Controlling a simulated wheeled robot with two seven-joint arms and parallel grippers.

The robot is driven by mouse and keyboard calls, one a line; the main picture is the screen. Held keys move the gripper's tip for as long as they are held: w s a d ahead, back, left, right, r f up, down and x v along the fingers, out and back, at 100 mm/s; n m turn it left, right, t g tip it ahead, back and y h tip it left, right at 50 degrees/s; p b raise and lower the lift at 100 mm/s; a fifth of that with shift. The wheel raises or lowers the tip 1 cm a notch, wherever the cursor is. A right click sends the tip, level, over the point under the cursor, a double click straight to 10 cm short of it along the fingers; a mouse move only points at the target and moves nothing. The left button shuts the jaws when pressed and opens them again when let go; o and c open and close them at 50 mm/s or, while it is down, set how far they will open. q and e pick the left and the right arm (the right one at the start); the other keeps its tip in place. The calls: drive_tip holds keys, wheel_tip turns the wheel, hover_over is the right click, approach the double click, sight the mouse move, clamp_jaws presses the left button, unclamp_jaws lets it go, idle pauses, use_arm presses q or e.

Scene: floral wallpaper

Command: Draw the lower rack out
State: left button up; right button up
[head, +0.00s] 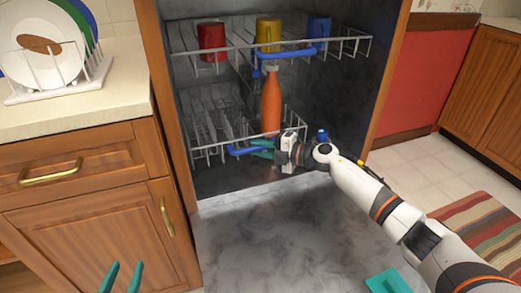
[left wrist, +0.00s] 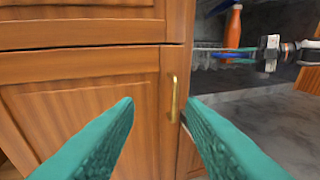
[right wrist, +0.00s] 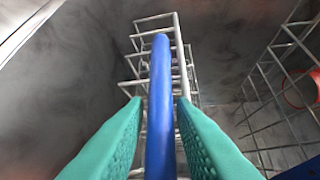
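The lower rack (head: 205,135), of pale wire, sits inside the open dishwasher, with an orange bottle (head: 271,100) standing upright in it. Its blue handle (head: 238,151) runs along the front and shows large in the right wrist view (right wrist: 160,80). My right gripper (head: 263,148) is at this handle, with teal fingers on both sides of the bar and closed in close to it; the exact contact is hard to see. My left gripper (head: 122,277) is open and empty in front of the wooden cabinet, away from the rack.
The upper rack (head: 345,42) holds a red cup (head: 211,40), a yellow cup (head: 268,33) and a blue cup (head: 318,28). The lowered door (head: 290,235) is clear in front of the rack. A teal object (head: 388,281) lies at lower right. A cabinet (head: 90,230) stands left.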

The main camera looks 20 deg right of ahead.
clamp_jaws()
idle(0.3)
